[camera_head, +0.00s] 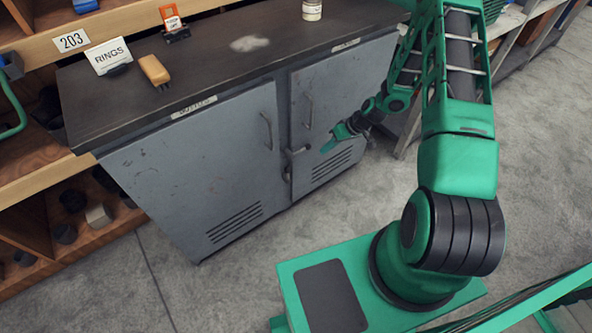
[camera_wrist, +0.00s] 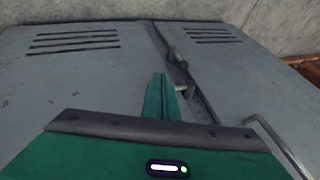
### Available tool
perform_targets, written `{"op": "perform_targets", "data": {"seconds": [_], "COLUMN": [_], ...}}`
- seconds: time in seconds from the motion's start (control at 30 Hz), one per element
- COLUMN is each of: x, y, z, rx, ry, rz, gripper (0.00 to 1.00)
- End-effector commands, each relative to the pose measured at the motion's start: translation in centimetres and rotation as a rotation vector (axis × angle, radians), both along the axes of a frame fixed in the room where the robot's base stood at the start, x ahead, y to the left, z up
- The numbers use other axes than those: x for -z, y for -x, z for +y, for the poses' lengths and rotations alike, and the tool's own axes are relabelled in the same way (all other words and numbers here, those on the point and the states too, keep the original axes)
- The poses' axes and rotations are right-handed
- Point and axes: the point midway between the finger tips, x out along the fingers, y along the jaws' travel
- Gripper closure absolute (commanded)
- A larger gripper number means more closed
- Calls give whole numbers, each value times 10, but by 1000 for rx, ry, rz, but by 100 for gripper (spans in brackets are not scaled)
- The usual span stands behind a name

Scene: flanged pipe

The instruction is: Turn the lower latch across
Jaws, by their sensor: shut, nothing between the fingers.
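A grey two-door cabinet (camera_head: 205,165) stands below a dark worktop. At the seam between its doors are two small latches. The lower latch (camera_head: 287,173) sits close to the seam; its exact angle is too small to tell. The upper latch (camera_head: 297,151) sticks out sideways there. In the wrist view, which looks inverted with the vents at the top, the lower latch (camera_wrist: 173,54) is farther off and the upper latch (camera_wrist: 181,90) is beside my fingertips. My gripper (camera_head: 327,148) is shut and empty, in front of the right door; its green fingers (camera_wrist: 160,80) show in the wrist view.
Bar handles stand out from the left door (camera_head: 267,131) and the right door (camera_head: 308,111). Vent slots (camera_head: 234,222) are low on the doors. A wooden shelf (camera_head: 95,225) stands at left. The floor before the cabinet is clear.

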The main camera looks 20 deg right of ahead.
Motion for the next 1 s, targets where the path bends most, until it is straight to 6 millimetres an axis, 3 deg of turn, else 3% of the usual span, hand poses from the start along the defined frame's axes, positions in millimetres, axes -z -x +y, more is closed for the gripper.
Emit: {"op": "perform_targets", "data": {"seconds": [0.03, 0.2, 0.77, 1.0], "x": [16, 44, 55, 79], "y": [0, -5, -7, -16], "z": [6, 19, 25, 41], "rx": [3, 13, 16, 14], "ry": [-21, -63, -75, -76], "rz": [-10, -50, -65, -62], "gripper": [100, 100, 100, 100]}}
